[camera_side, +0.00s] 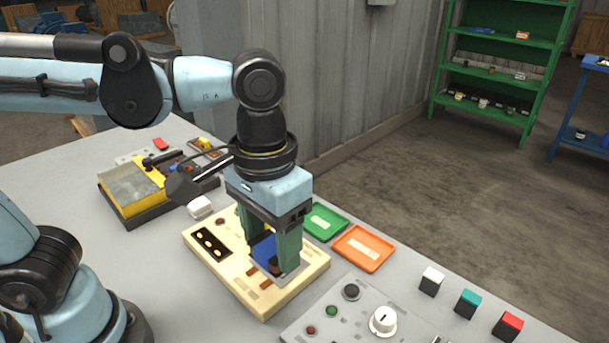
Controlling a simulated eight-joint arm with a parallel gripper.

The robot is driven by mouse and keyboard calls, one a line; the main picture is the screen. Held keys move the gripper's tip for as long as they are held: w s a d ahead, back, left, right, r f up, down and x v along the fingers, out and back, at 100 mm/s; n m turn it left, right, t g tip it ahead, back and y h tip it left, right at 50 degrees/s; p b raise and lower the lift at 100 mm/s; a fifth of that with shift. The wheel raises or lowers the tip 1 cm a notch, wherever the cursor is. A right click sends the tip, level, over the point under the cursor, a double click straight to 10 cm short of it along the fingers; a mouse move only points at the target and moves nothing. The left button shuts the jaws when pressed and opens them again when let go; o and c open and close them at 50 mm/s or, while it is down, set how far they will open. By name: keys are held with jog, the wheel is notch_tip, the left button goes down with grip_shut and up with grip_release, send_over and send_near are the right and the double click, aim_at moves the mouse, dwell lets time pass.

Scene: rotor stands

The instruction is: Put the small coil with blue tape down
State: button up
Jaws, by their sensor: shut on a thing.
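The small coil with blue tape (265,250) is between the two green fingers of my gripper (272,262). The gripper points down and is shut on the coil. The coil is over the right part of a cream board (208,270), close to its surface. I cannot tell whether the coil touches the board. The fingers hide part of the coil, and its lower end is hard to make out. The board carries a black strip with yellow dots (209,244) on its left and several brown slots.
A green tray (322,222) and an orange tray (363,248) lie right of the board. A grey control panel (350,325) with a white knob is in front. White, teal and red blocks (467,304) line the right edge. A yellow and grey device (140,190) stands behind left.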

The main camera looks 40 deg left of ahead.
jog(key=w+f, duration=0.1)
jog(key=w, duration=0.7)
send_over(320, 222)
notch_tip(320, 222, down, 12)
jog(key=shift+r, duration=0.2)
jog(key=shift+f, duration=2)
jog(key=shift+f, duration=0.15)
jog(key=o, duration=1.2)
jog(key=shift+c, duration=0.2)
